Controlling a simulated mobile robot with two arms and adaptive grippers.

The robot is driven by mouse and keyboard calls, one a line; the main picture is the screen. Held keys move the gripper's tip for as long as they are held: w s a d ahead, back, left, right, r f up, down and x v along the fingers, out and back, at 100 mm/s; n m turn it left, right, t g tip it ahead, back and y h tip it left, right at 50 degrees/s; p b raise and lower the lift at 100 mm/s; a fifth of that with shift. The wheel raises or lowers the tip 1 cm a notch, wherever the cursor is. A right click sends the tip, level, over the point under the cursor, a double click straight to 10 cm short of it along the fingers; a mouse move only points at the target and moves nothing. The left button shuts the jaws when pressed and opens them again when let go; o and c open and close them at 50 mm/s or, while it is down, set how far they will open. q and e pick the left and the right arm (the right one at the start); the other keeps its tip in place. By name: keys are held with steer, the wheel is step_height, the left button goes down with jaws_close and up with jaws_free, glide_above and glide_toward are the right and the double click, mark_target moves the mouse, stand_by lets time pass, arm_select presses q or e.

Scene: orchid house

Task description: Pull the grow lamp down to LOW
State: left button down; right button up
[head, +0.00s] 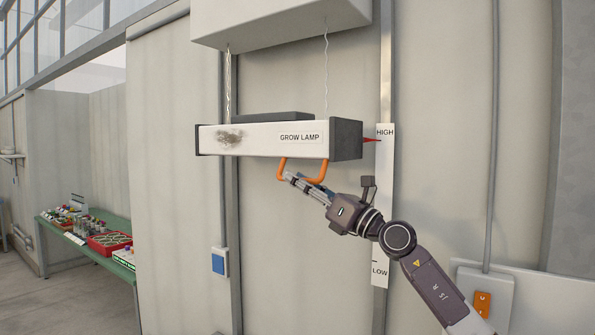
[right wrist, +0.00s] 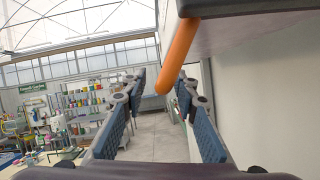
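The grow lamp (head: 258,140) is a long white box with dark ends, hung on two cords. Its red pointer (head: 371,140) is just below the word HIGH on the white scale (head: 384,200); LOW is at the bottom. An orange handle (head: 316,181) hangs under the lamp. My right gripper (head: 291,179) is at the handle in the head view. In the right wrist view the fingers (right wrist: 160,90) are apart, with part of the orange handle (right wrist: 178,55) showing between their tips. I cannot tell whether they touch it. My left gripper is out of view.
A pale housing (head: 280,20) is above the lamp. A wall stands close behind. A blue switch (head: 218,263) and a box with an orange switch (head: 482,304) are lower down. A green bench (head: 75,243) with pots is at left.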

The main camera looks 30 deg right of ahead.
steer(key=shift+w, duration=0.3)
steer(key=shift+c, duration=0.4)
jaws_close()
